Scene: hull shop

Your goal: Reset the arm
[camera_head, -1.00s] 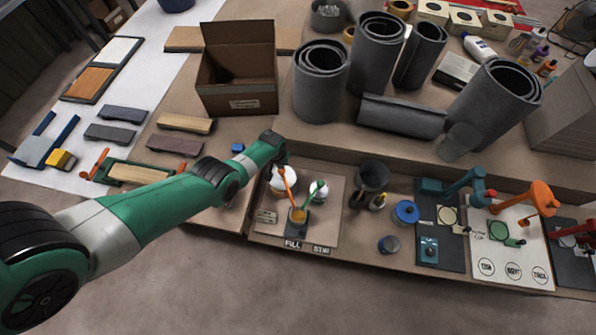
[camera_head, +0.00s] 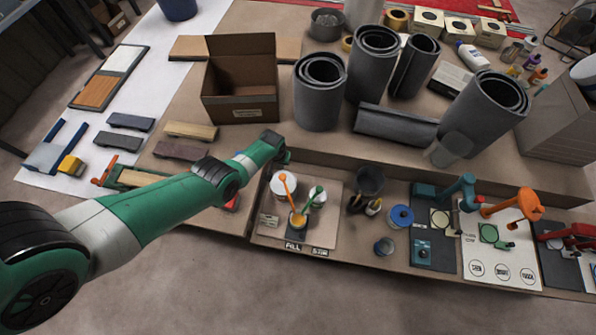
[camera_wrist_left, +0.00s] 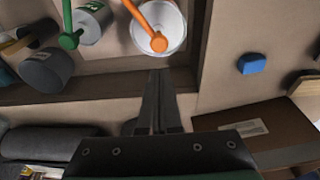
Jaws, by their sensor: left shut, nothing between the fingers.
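My left arm comes in from the left in the head view, with its green and white links stretched over the bench. My left gripper (camera_head: 284,157) is at the bench's low back ledge, just behind the white pot with the orange-handled tool (camera_head: 286,186). In the left wrist view the black fingers (camera_wrist_left: 160,74) are together and empty. Their tips point at the rim of the white pot (camera_wrist_left: 172,40), apart from it as far as I can tell. My right arm and gripper are not in view.
An open cardboard box (camera_head: 240,112) and grey rolls (camera_head: 320,105) stand behind the gripper. A green-handled tool (camera_head: 314,196) and dark cup (camera_head: 370,182) are to its right. A blue block (camera_wrist_left: 252,64) lies nearby in the wrist view. Small coloured arm-like fixtures (camera_head: 512,204) stand far right.

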